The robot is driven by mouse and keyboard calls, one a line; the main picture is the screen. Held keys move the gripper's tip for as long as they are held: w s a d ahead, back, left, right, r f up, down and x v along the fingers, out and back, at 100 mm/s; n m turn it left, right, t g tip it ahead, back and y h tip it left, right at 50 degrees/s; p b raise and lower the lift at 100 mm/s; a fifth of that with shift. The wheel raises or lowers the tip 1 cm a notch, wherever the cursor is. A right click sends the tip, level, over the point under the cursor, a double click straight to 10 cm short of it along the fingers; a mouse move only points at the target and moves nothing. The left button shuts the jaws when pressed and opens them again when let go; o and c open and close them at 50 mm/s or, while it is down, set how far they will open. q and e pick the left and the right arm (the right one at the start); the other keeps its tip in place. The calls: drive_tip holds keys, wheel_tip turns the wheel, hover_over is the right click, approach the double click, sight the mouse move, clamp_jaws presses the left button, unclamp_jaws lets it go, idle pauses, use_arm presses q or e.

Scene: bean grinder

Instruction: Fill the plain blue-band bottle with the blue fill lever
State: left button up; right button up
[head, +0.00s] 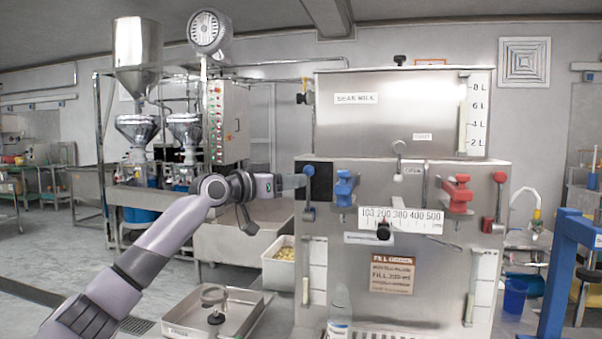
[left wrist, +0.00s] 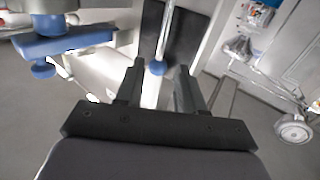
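My right gripper is not in view.
A blue clamp handle (head: 344,188) is close right of the lever, and a red clamp (head: 459,193) and red lever (head: 499,178) are farther right. A steel tray (head: 180,329) and a white bin (head: 280,270) lie below my left arm. A blue frame (head: 570,262) stands at right.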

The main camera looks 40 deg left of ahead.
sight(309, 189)
use_arm(q)
drive_tip(key=shift+w+d+p, duration=0.15)
drive_tip(key=shift+w+p, duration=0.35)
drive_tip(key=shift+w, duration=1.3)
drive_tip(key=shift+c, duration=0.3)
clamp_jaws()
